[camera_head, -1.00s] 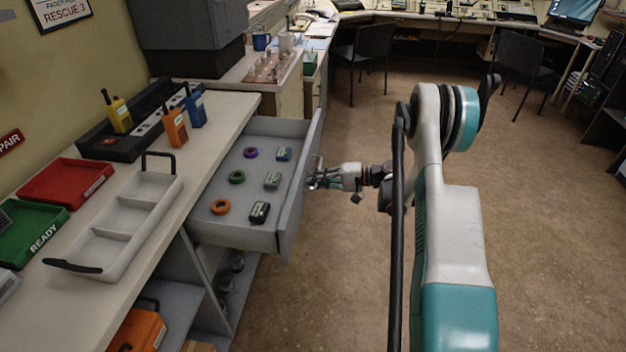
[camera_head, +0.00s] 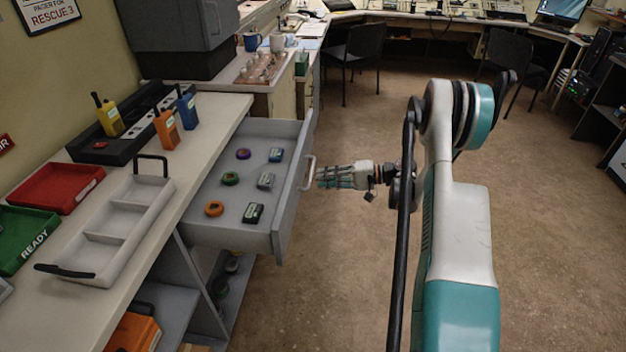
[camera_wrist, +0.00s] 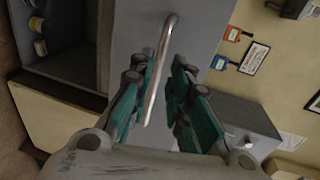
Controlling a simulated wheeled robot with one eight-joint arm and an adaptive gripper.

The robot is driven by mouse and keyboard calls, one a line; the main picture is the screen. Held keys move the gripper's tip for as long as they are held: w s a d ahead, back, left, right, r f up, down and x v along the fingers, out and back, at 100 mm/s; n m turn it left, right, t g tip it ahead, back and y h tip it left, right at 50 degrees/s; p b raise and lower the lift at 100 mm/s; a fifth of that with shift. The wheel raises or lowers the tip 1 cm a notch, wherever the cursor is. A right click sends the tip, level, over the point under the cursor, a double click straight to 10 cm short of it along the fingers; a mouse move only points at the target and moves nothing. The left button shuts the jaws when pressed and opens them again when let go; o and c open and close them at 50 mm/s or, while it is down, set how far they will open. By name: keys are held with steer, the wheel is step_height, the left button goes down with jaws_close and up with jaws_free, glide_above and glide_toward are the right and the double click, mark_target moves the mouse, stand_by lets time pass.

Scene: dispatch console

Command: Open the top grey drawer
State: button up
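The top grey drawer (camera_head: 232,239) stands pulled out from under the counter in the head view. Several small things lie in it: coloured rings such as the orange ring (camera_head: 214,208), and small blocks such as the dark block (camera_head: 253,213). Its metal handle (camera_head: 309,172) is on the front face. In the wrist view the handle (camera_wrist: 161,70) appears between the spread teal fingers of my gripper (camera_wrist: 160,105), with gaps on both sides. The fingers are open and hold nothing.
Open shelves sit below the drawer. The floor (camera_head: 345,265) to the right is clear.

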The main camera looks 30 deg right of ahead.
steer(key=v, duration=0.6)
steer(key=shift+d, duration=0.1)
stand_by(0.3)
